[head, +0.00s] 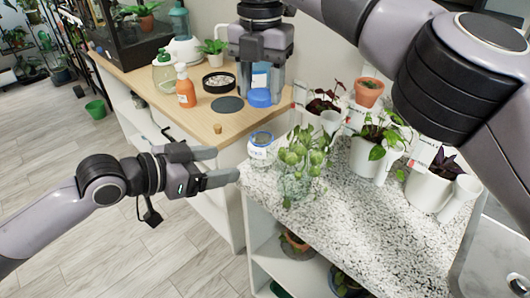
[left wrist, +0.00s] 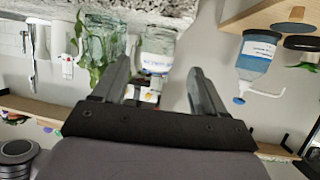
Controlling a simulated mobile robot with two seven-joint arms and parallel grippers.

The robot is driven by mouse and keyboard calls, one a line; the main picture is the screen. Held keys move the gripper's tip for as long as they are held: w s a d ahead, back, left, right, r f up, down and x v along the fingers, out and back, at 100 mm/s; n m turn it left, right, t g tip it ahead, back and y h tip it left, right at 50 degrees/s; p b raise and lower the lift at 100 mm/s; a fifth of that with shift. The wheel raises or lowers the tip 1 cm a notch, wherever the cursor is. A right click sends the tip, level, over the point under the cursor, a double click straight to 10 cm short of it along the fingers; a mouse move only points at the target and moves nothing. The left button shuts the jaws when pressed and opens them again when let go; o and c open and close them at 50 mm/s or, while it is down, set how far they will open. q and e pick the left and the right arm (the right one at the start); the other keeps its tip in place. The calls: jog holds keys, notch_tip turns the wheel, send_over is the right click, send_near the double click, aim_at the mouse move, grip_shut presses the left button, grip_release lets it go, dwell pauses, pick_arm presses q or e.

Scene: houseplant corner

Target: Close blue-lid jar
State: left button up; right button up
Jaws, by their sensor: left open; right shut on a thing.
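The open jar (head: 261,148) is clear with a blue band and stands upright near the left edge of the speckled counter. In the left wrist view, which is upside down, the jar (left wrist: 157,47) shows a pale label beyond my fingertips. My left gripper (head: 222,166) is open and empty, left of the jar and pointing at it, apart from it. Its two fingers (left wrist: 160,80) also show there. My right gripper (head: 260,92) points down, shut on the blue lid (head: 260,98), which shows between its fingertips up and behind the jar. Part of the lid is hidden by the fingers.
A leafy plant in a glass (head: 300,165) stands close right of the jar. White pots (head: 430,190) fill the counter's back; its front is clear. The wooden table (head: 190,125) holds an orange bottle (head: 186,92) and black tray (head: 219,82). A blue bottle (left wrist: 258,55) shows in the wrist view.

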aim_at(251, 159)
pick_arm(q)
jog(key=x, duration=1.2)
jog(key=shift+c, duration=0.3)
jog(key=c, duration=1.1)
jog(key=shift+c, duration=0.2)
pick_arm(e)
jog(key=shift+f, duration=2.5)
jog(key=shift+f, duration=0.9)
jog(key=shift+f, duration=0.55)
